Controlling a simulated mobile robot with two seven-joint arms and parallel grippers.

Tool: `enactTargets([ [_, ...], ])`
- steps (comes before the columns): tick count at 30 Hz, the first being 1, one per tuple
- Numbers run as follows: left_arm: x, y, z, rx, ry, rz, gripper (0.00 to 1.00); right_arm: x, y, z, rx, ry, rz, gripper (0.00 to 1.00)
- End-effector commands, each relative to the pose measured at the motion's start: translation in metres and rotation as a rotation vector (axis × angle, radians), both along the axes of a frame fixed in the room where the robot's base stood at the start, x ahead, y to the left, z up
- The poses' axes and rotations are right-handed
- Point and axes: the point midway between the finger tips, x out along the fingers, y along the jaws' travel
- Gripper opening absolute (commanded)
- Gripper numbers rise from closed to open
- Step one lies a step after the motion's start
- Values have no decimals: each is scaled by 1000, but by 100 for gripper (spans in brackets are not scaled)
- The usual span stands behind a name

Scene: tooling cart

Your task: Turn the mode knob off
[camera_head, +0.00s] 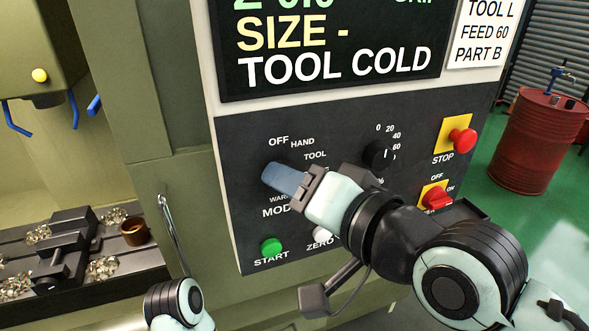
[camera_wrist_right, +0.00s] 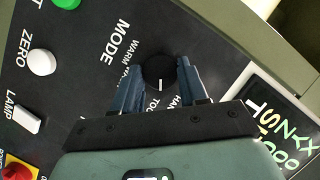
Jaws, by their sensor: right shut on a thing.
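The black round mode knob (camera_wrist_right: 158,72) sits between the two blue fingers of my right gripper (camera_wrist_right: 157,88) in the right wrist view. The fingers are shut on its sides. Its white mark points down in that view, toward the space between the TOOL and HAND labels. In the head view my right gripper (camera_head: 280,177) reaches from the right to the dark control panel (camera_head: 240,150), just below the OFF label, and its fingers hide the knob. My left gripper is not in view; only part of my left arm shows at the bottom.
Nearby on the panel are a numbered dial (camera_head: 378,153), a red stop button (camera_head: 462,139), a red rotary switch (camera_head: 437,197), a green start button (camera_head: 271,247) and a white zero button (camera_head: 322,232). A display (camera_head: 330,60) is above. A red drum (camera_head: 540,140) stands at right.

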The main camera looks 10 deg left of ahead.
Motion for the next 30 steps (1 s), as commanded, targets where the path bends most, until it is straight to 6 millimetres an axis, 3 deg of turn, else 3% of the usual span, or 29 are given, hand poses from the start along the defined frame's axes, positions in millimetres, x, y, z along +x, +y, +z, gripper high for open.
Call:
enactTargets([
  [6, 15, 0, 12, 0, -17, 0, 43, 0, 0, 5, -168, -122, -2, 12],
  [30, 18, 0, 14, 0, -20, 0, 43, -3, 5, 5, -746, -509, 0, 12],
])
